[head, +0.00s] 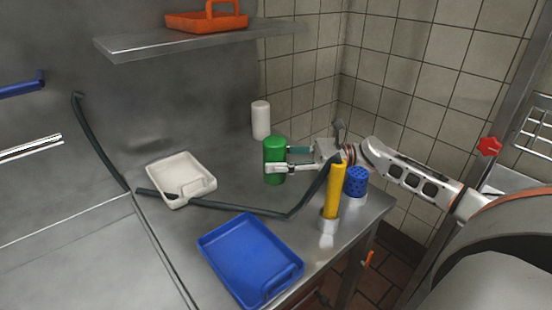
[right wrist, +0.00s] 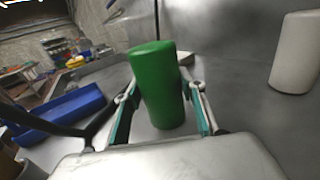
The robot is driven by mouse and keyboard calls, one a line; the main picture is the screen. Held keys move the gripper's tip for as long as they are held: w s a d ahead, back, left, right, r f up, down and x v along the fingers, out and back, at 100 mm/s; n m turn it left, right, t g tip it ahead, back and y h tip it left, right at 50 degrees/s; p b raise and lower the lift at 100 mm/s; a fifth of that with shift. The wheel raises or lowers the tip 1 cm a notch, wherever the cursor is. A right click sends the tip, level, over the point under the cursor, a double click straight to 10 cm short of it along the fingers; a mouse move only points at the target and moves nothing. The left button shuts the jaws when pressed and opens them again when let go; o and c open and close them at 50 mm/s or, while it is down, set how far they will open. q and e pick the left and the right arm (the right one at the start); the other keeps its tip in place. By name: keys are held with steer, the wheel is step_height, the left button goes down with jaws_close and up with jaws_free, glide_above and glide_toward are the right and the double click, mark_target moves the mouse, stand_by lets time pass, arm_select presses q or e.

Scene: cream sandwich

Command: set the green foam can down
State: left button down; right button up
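The green foam can (head: 274,152) stands upright at the back of the steel counter in the head view. My right gripper (head: 284,160) reaches it from the right, with one finger in front of the can and one behind. In the right wrist view the green can (right wrist: 158,84) is between the two fingers (right wrist: 163,112), which lie close along its sides. The can's base is at or very near the counter; I cannot tell whether it touches. My left gripper is not in view.
A white can (head: 261,120) stands behind. A white tray (head: 207,189) is left, a blue tray (head: 211,254) in front. A yellow bottle (head: 335,190) and a blue-topped shaker (head: 355,181) stand near the right edge. A dark hose (head: 240,208) crosses the counter. A shelf (head: 130,45) hangs above.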

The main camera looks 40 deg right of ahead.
steer(key=o, duration=0.4)
steer(key=shift+r, duration=0.25)
steer(key=p+v, duration=0.1)
steer(key=v, duration=1.1)
steer(key=shift+f, duration=0.15)
